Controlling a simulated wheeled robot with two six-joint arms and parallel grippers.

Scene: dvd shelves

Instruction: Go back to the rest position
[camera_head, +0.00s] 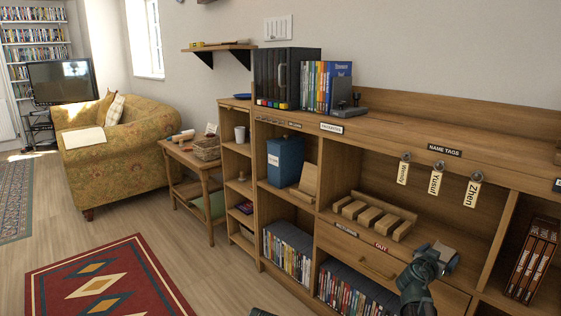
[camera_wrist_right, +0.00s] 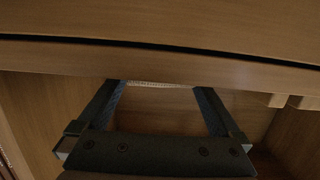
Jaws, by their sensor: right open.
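My right gripper (camera_head: 446,257) is at the lower right of the head view, in front of the cabinet's drawer front (camera_head: 375,262), just below the shelf with the wooden blocks. In the right wrist view its two fingers (camera_wrist_right: 160,88) stand wide apart with nothing held between them. A wooden board edge (camera_wrist_right: 160,62) crosses that view just beyond the fingertips. My left gripper does not show; only a small dark piece, perhaps of my left arm, shows at the bottom edge of the head view.
The long wooden cabinet (camera_head: 430,112) fills the right side. It holds a blue box (camera_head: 285,160), a rack of wooden blocks (camera_head: 372,216), hanging name tags (camera_head: 436,182) and brown cases (camera_head: 533,260). Rows of discs fill lower bays. Open floor and a red rug (camera_head: 105,283) lie left.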

